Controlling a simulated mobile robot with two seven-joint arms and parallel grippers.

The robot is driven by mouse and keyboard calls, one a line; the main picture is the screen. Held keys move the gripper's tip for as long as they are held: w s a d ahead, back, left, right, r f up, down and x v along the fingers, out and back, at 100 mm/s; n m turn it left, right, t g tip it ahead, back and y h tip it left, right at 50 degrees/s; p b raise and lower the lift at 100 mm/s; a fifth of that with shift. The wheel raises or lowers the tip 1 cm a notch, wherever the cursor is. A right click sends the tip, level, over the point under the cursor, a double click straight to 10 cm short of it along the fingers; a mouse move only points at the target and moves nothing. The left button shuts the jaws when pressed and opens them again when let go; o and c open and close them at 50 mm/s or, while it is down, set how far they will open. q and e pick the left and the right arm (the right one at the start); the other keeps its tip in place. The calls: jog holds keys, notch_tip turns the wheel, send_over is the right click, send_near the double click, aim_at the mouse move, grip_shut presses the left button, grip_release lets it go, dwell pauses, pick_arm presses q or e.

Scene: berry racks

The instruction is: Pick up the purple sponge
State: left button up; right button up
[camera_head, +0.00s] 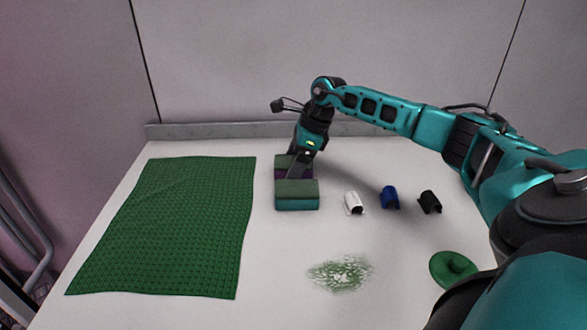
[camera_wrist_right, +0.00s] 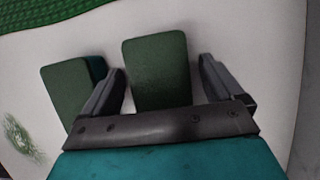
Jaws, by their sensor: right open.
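The purple sponge has a green top (camera_head: 284,160) and a purple side (camera_head: 280,173). It stands on the white table behind a teal sponge (camera_head: 297,203), which also has a green top. In the right wrist view the green top of the purple sponge (camera_wrist_right: 157,75) lies between my fingers, and the teal sponge (camera_wrist_right: 68,88) is outside the left finger. My right gripper (camera_head: 298,171) is open and low around the purple sponge, with one finger in the gap between the sponges. Whether the fingers touch it cannot be told. My left gripper is out of view.
A green mat (camera_head: 170,225) covers the left of the table. White (camera_head: 353,203), blue (camera_head: 390,197) and black (camera_head: 429,202) small curved pieces stand to the right. A green stain (camera_head: 340,273) and a green lidlike disc (camera_head: 452,269) are nearer the front.

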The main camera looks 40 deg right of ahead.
jog(key=shift+f, duration=0.15)
dwell(0.3)
jog(key=c, duration=1)
